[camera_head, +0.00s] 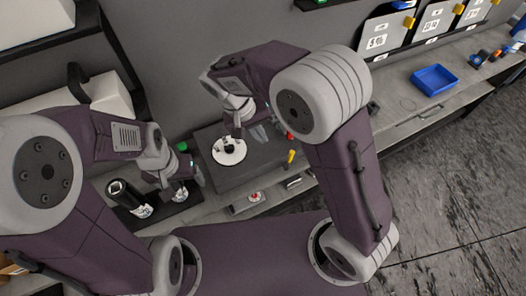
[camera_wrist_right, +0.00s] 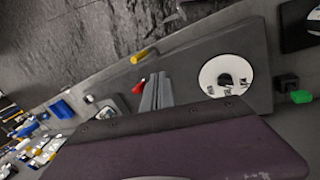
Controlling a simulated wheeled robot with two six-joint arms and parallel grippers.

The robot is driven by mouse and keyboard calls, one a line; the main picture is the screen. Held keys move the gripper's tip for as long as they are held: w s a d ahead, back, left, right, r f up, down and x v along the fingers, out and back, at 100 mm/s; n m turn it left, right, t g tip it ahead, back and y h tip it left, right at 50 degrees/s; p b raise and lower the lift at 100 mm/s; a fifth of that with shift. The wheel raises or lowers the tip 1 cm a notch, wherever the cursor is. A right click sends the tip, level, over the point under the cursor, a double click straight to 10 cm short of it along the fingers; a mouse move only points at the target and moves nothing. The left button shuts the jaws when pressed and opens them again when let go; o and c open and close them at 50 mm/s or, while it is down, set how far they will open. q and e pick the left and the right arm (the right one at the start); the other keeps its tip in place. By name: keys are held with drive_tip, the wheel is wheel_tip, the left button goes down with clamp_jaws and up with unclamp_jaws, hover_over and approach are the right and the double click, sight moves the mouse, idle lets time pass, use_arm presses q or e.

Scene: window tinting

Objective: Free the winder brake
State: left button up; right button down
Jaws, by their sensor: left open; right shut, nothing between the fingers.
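A dark grey block (camera_head: 232,178) on the bench carries a white disc (camera_head: 230,158) with a black hub; the disc also shows in the right wrist view (camera_wrist_right: 208,75). A small red part (camera_head: 290,136) and a yellow-ended part (camera_head: 291,156) sit to the right of the disc; I cannot tell which is the brake. In the right wrist view, the red part (camera_wrist_right: 139,87) is just left of my right fingers. My right gripper (camera_wrist_right: 158,90) is shut and empty, over the block between disc and red part. My left gripper (camera_head: 183,186) is open, left of the block.
A black cylinder (camera_head: 122,192) stands in a dark tray near my left gripper. A green piece (camera_head: 182,146) is behind it. A blue bin (camera_head: 434,79) sits on the bench at right. The bench between block and bin is mostly clear.

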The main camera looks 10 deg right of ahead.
drive_tip(key=s, duration=0.2)
approach(289, 160)
wheel_tip(289, 160, down, 5)
drive_tip(key=a, duration=0.3)
use_arm(q)
drive_tip(key=shift+s+d+r+p, duration=0.1)
drive_tip(key=shift+d+r+p, duration=0.3)
drive_tip(key=shift+r+p, duration=0.2)
drive_tip(key=shift+s+d+r+p, duration=0.1)
drive_tip(key=shift+d+r+p, duration=0.3)
drive_tip(key=shift+r, duration=0.25)
use_arm(e)
drive_tip(key=shift+n, duration=0.4)
drive_tip(key=d, duration=0.4)
drive_tip(key=shift+w+f, duration=0.3)
drive_tip(key=shift+w, duration=0.05)
use_arm(q)
drive_tip(key=shift+a, duration=0.1)
use_arm(e)
drive_tip(key=shift+a, duration=0.1)
